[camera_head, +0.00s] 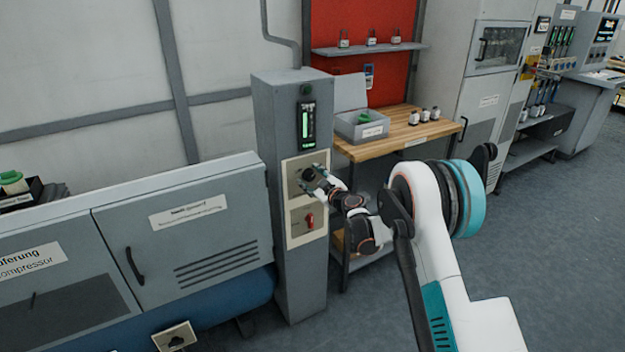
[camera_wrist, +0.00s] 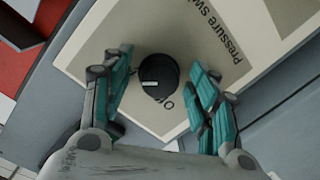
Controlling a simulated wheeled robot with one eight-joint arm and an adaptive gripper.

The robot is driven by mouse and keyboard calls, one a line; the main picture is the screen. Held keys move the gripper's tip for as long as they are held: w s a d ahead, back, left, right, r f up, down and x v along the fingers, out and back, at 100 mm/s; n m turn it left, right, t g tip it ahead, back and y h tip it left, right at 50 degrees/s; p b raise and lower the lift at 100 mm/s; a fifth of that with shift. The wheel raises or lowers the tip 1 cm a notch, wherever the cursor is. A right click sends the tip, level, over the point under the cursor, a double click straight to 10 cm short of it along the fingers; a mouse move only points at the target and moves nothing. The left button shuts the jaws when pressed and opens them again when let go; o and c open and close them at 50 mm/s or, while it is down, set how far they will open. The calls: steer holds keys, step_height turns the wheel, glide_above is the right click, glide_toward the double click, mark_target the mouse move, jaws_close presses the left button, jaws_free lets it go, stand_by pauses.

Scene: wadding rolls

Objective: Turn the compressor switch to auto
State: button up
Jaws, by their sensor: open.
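A round black knob (camera_wrist: 158,75) with a short white mark sits on a beige plate (camera_wrist: 200,45) printed "Pressure swi…", the rest cut off. A partly covered label starting with "O" is beside the knob, near its white mark. The plate also shows in the head view (camera_head: 291,166), high on a grey column. My gripper (camera_wrist: 163,68) is open, with one teal finger on each side of the knob. A gap shows between the knob and each finger. In the head view my gripper (camera_head: 314,179) is in front of this plate and partly hides the knob.
A red switch (camera_head: 310,221) is on the lower plate of the same column (camera_head: 268,130). Another switch plate (camera_head: 174,338) is low at the bottom edge. Grey cabinets (camera_head: 185,235) stand left; a wooden bench (camera_head: 400,140) with a grey box stands right. Floor is clear at right.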

steer(key=v, duration=1.2)
steer(key=s+d+r+m+t+h, duration=0.1)
steer(key=d+r+m+t+h, duration=0.15)
steer(key=d+r, duration=0.45)
steer(key=s+d+r+m+t+h, duration=0.1)
steer(key=d+r+m+t+h, duration=0.15)
steer(key=r, duration=0.95)
steer(key=s+d+r+m+g+h, duration=0.2)
steer(key=s+d+r+m+h, duration=0.4)
steer(key=s+d, duration=0.4)
steer(key=s+d+f+m+g+h, duration=0.1)
steer(key=s+d+g, duration=0.15)
steer(key=s, duration=0.45)
steer(key=s+d+f+m+g, duration=0.1)
steer(key=s+d+m+g, duration=0.15)
steer(key=s, duration=0.45)
steer(key=s+a+f+g+y, duration=0.1)
steer(key=s+f, duration=0.2)
steer(key=s, duration=0.4)
steer(key=s+a+f+g, duration=0.1)
steer(key=s+f+g, duration=0.1)
steer(key=s+f, duration=0.2)
steer(key=s+a+f+n+g+y, duration=0.1)
steer(key=s+a+f, duration=0.1)
steer(key=s, duration=0.8)
steer(key=shift+f+g+y, duration=0.3)
steer(key=shift+f+g, duration=0.1)
steer(key=shift+f, duration=0.3)
steer(key=shift+s+a, duration=0.15)
